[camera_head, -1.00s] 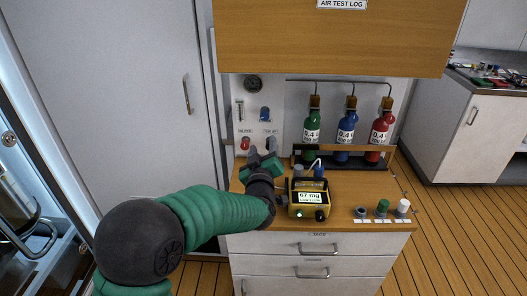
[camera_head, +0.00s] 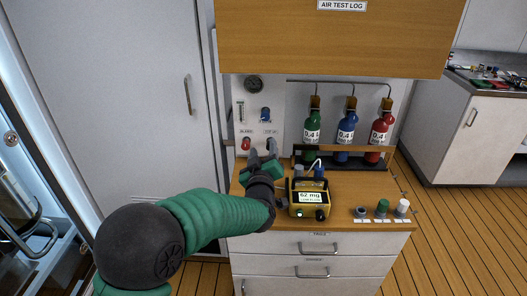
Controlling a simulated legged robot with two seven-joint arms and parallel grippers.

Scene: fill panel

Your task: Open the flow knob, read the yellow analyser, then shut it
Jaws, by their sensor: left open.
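The wall panel (camera_head: 252,100) carries a blue knob (camera_head: 265,114) beside a thin upright tube gauge, with a red knob (camera_head: 246,144) and a grey knob (camera_head: 271,144) below. The knob labels are too small to read surely. My left gripper (camera_head: 262,155) is open, its fingertips just in front of the lower part of the panel near the grey knob. I cannot tell whether it touches. The yellow analyser (camera_head: 310,210) stands upright on the wooden counter to the right of the gripper. Its lit screen reads about "62 mg", with a green light below. My right gripper is not in view.
Green (camera_head: 312,127), blue (camera_head: 347,129) and red (camera_head: 381,130) bottles stand in a rack behind the analyser. Several small capped pieces (camera_head: 382,206) sit at the counter's front right. A wooden cabinet (camera_head: 340,40) overhangs the panel. Drawers are below the counter.

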